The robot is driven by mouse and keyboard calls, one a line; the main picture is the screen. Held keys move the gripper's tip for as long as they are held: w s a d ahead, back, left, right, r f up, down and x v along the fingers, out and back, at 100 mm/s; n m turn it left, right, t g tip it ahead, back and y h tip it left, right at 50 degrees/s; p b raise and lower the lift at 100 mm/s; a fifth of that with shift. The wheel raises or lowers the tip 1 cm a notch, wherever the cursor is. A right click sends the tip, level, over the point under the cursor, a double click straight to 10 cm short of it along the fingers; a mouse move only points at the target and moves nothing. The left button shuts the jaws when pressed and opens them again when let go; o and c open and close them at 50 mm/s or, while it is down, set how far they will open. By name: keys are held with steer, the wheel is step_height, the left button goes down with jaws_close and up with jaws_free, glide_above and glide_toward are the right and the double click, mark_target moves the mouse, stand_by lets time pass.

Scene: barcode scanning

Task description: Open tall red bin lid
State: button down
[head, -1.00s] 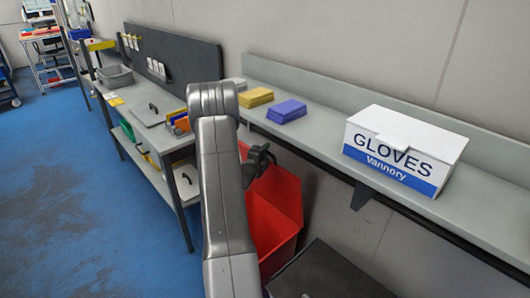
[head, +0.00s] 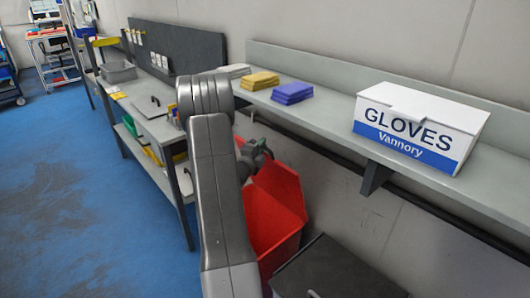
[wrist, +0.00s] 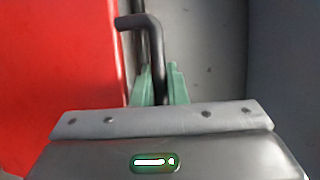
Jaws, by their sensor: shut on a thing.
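The tall red bin (head: 268,238) stands below the wall shelf, right of my arm. Its red lid (head: 281,190) is tilted up above the bin body. My gripper (head: 264,154) is at the lid's upper edge, partly hidden by my arm. In the wrist view my green gripper fingers (wrist: 159,84) are shut on a bent black handle (wrist: 151,38). A large red surface (wrist: 60,70) fills the left of that view. The bin's inside is mostly hidden by my arm.
A dark-lidded bin (head: 335,272) stands right of the red bin. A workbench (head: 157,128) is left. The blue floor (head: 80,210) is open.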

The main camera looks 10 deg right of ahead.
steer(key=shift+s+a+f+b, duration=0.3)
steer(key=shift+a+b, duration=0.2)
steer(key=shift+b, duration=0.2)
steer(key=shift+r, duration=0.1)
steer(key=c, duration=1.5)
jaws_free()
steer(key=shift+o, duration=0.2)
steer(key=shift+s, duration=0.1)
steer(key=b+v, duration=0.2)
steer(key=v, duration=1.1)
steer(key=shift+s+f, duration=0.25)
steer(key=shift+a, duration=0.15)
